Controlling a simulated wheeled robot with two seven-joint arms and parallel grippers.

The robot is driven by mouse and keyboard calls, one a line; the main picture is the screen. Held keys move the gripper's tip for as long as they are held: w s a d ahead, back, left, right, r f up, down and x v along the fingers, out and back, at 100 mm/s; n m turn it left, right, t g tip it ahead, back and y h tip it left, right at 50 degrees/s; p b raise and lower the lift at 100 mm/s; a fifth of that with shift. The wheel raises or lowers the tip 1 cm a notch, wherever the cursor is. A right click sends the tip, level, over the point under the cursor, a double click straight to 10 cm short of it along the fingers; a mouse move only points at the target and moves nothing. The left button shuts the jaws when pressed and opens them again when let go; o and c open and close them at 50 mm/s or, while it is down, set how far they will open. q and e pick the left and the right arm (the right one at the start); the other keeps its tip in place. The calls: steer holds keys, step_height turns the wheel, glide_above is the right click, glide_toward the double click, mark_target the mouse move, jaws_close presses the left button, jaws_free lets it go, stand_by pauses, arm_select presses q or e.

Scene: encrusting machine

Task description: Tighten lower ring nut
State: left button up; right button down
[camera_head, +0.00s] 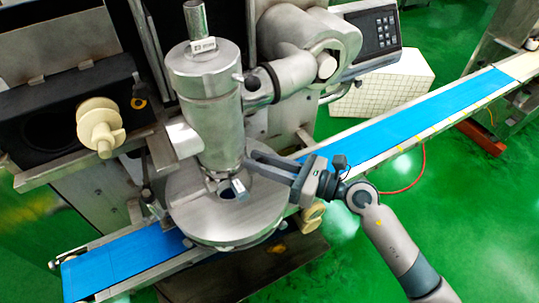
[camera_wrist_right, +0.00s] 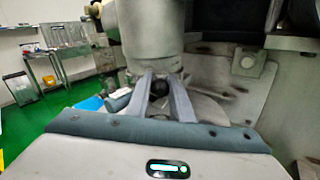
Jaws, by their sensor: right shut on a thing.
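The lower ring nut (camera_head: 213,181) is at the bottom end of the upright metal cylinder (camera_head: 213,115), just above the round steel disc (camera_head: 185,205). A small pale block (camera_head: 239,186) shows beside it. My right gripper (camera_head: 248,166) reaches in from the right, level with the nut. In the right wrist view, my right gripper (camera_wrist_right: 162,88) has its two fingers on either side of a dark round part (camera_wrist_right: 159,88) under the cylinder (camera_wrist_right: 147,35). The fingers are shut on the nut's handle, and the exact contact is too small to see. My left gripper is not in view.
A blue conveyor belt (camera_head: 420,115) runs from lower left to upper right behind the disc. A control panel (camera_head: 375,30) stands at upper right. A cream knob (camera_head: 100,125) sticks out at left. Green floor lies open at right.

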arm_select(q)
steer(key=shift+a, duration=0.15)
arm_select(e)
steer(key=c, duration=1.6)
jaws_free()
steer(key=shift+o, duration=0.2)
arm_select(q)
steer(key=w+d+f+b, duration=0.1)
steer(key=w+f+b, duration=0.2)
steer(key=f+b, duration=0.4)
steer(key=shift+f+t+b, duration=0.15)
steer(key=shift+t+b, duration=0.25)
steer(key=shift+b, duration=0.15)
arm_select(e)
steer(key=v, duration=1.7)
steer(key=shift+s+d, duration=0.15)
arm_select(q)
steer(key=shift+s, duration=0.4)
